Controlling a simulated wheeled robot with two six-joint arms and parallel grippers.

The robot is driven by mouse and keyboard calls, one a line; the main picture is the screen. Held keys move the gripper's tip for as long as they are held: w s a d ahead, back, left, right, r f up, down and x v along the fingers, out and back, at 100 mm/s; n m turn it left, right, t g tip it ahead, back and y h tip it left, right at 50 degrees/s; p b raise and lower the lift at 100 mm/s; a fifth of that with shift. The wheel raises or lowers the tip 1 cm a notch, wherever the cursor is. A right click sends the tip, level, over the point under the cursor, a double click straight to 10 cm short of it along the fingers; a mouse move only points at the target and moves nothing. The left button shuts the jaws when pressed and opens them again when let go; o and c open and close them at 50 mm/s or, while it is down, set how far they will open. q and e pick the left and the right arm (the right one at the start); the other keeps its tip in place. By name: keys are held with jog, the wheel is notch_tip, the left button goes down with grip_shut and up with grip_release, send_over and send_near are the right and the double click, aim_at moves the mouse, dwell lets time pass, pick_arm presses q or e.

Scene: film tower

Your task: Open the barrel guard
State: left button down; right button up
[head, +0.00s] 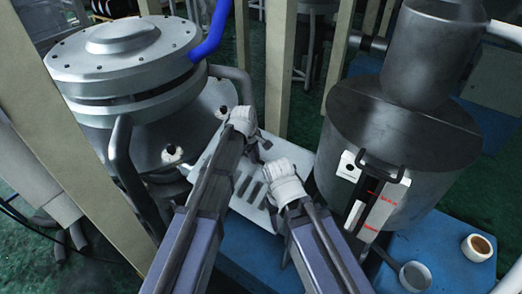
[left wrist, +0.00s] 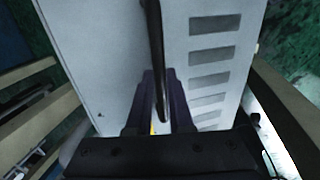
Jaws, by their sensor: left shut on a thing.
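The barrel guard is a pale slotted panel (head: 252,192), sloping between the steel barrel vessel on the left and the grey drum on the right. It fills much of the left wrist view, with slots on its right part (left wrist: 178,18). A dark bar handle (left wrist: 154,35) runs along it. My left gripper (left wrist: 160,98) is shut on this handle. In the head view my left wrist (head: 242,122) stands over the guard's upper part and hides the fingers. My right wrist (head: 285,180) is over the guard's right side; its fingers do not show clearly.
The steel vessel (head: 125,50) has curved pipes (head: 120,160) close to my left arm. The grey drum (head: 395,140) carries a white box with a black handle (head: 378,185). A small round cup (head: 478,246) and a pan (head: 414,275) are on the blue base (head: 440,250). Beige posts (head: 278,65) stand behind.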

pick_arm(q)
jog(key=s+f, duration=0.1)
jog(key=a+f+b, duration=0.1)
jog(key=s+f+b, duration=0.1)
jog(key=shift+s+a+f, duration=0.2)
jog(key=shift+s+a, duration=0.15)
jog(key=shift+a, duration=0.05)
pick_arm(e)
notch_tip(320, 180, down, 3)
jog(key=shift+f, duration=0.15)
pick_arm(q)
jog(key=c, duration=0.8)
grip_release()
jog(key=shift+r, duration=0.1)
jog(key=p+v, duration=0.7)
jog(key=v, duration=0.1)
jog(key=shift+p, duration=0.3)
pick_arm(e)
notch_tip(320, 180, up, 8)
jog(key=shift+f, duration=0.15)
